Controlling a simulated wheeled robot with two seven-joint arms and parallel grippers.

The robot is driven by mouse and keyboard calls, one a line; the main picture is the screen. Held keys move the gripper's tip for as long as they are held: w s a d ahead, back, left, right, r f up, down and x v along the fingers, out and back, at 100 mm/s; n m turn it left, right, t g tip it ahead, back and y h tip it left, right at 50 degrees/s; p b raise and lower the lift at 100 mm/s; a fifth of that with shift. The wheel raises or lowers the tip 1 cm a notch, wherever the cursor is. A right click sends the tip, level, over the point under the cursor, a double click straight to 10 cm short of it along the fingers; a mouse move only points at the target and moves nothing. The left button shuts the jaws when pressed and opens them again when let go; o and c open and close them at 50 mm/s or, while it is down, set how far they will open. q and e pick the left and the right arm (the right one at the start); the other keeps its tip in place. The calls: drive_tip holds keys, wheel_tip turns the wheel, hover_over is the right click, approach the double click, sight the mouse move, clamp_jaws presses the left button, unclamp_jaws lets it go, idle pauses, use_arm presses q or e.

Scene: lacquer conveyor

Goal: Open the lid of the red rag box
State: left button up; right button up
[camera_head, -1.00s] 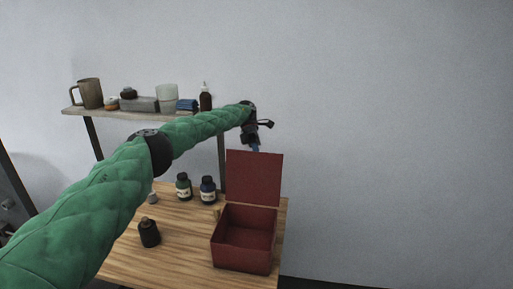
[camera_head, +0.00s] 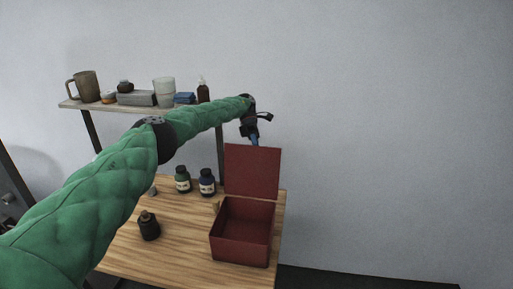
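The red rag box (camera_head: 240,250) stands at the right end of the wooden table. Its lid (camera_head: 252,172) is raised and stands upright at the back, so the box is open and its inside looks empty. My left gripper (camera_head: 254,138) is at the end of the green-sleeved arm, just above the lid's top edge. My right gripper is not in view.
Behind, a shelf (camera_head: 110,107) holds a mug (camera_head: 84,87), a cup (camera_head: 164,92) and a dropper bottle (camera_head: 203,91). Free wall lies to the right.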

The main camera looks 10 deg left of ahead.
use_arm(q)
drive_tip(key=shift+w+a+f, duration=0.15)
drive_tip(key=shift+w+f, duration=0.2)
drive_tip(key=shift+o, duration=0.8)
drive_tip(key=shift+w+f, duration=0.25)
drive_tip(key=shift+w, duration=0.05)
drive_tip(key=shift+o, duration=0.2)
drive_tip(key=shift+s+r, duration=0.15)
drive_tip(key=shift+r, duration=0.05)
drive_tip(key=shift+c, duration=0.8)
drive_tip(key=shift+s+r, duration=0.1)
drive_tip(key=shift+s, duration=0.05)
drive_tip(key=shift+c, duration=0.2)
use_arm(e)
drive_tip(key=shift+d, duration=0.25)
